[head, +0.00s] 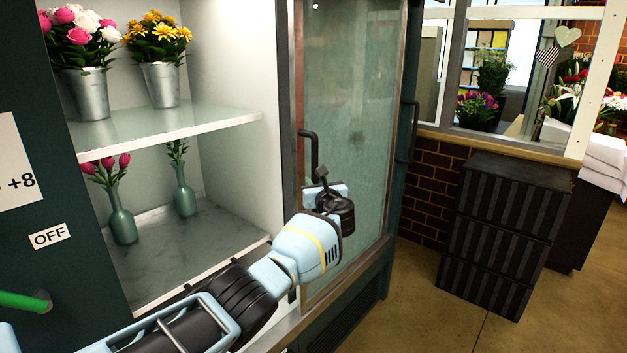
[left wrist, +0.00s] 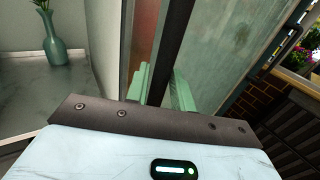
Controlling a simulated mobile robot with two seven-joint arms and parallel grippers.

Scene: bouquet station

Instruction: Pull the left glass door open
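The left glass door (head: 350,110) of the flower cooler stands to the right of an uncovered bay, so the shelves show without glass in front. Its dark bar handle (head: 314,150) is upright near the door's left edge. My left gripper (head: 323,180) is at the lower part of this handle. In the left wrist view, the dark handle (left wrist: 175,40) runs between the two pale green fingers of my left gripper (left wrist: 160,88), which look closed on it. My right gripper is not in view.
Metal buckets of flowers (head: 163,85) stand on the upper shelf (head: 200,122), and green vases (head: 121,222) stand below. A second dark handle (head: 407,130) is at the cooler's right edge. Stacked black crates (head: 505,235) stand on the floor at the right.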

